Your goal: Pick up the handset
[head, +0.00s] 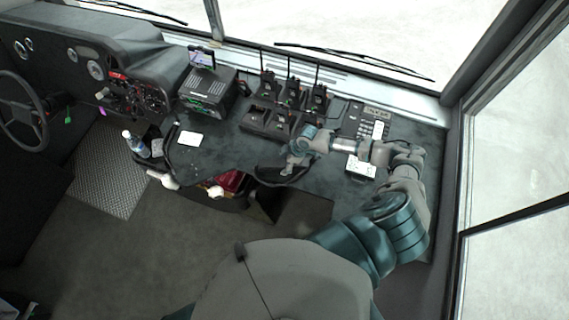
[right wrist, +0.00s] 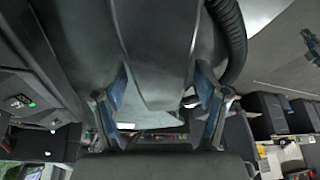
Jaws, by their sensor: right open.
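A desk phone (head: 378,130) with a pale keypad sits on the dash at the right in the head view. A dark shape along its left side (head: 354,117) looks like the handset, lying on the phone. My right gripper (head: 292,163) is over the front part of the dash, left of the phone and apart from it. In the right wrist view its two blue-padded fingers (right wrist: 162,95) are spread, with nothing clearly held between them. I cannot make out the handset in that view.
Radios in chargers (head: 290,98) stand behind my right gripper. A box-shaped radio unit (head: 207,91) is further left. A white-labelled box (head: 361,166) lies below the phone, near my forearm. A bottle (head: 136,145) and a white card (head: 190,138) are at the left.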

